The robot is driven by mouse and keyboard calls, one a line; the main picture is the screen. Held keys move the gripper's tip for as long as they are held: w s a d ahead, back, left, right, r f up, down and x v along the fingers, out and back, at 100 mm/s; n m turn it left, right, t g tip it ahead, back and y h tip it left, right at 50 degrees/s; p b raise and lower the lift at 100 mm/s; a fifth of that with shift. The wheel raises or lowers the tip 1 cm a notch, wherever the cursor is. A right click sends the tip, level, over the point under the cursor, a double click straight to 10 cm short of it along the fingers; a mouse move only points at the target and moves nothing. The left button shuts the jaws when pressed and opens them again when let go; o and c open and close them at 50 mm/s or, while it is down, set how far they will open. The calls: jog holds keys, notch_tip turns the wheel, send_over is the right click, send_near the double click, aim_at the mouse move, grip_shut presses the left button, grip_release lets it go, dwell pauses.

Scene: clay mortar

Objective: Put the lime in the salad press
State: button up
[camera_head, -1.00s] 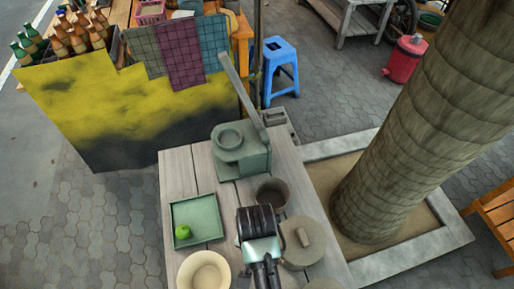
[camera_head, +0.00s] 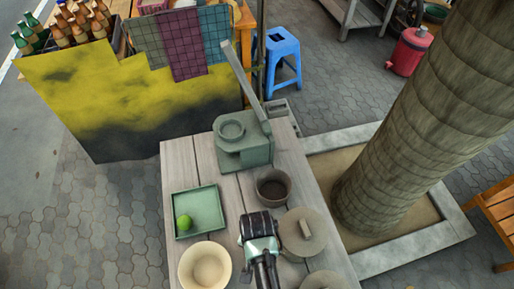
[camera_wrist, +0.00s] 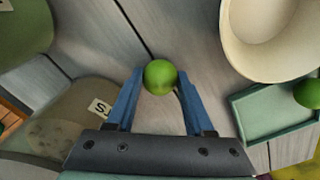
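The salad press (camera_head: 243,152), grey-green with a round cup (camera_head: 231,130) and a raised lever, stands at the table's far end. A green lime (camera_wrist: 160,77) sits between the blue fingertips of my gripper (camera_wrist: 160,82). The fingers appear to touch it on both sides, so my gripper looks shut on it. In the head view my gripper (camera_head: 261,226) is over the near part of the table and hides this lime. A second lime (camera_head: 183,222) lies in the square green tray (camera_head: 211,231) at the left; it also shows in the wrist view (camera_wrist: 307,94).
A cream bowl (camera_head: 204,267) stands in front of the tray. A dark pot (camera_head: 273,187) stands between the press and my gripper. A round lid with a handle (camera_head: 302,233) lies to the right. A thick tree trunk (camera_head: 403,120) rises right of the table.

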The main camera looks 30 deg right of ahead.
jog(key=o, duration=0.4)
notch_tip(320, 180, up, 12)
jog(key=shift+r+p, duration=0.2)
jog(key=shift+p, duration=0.35)
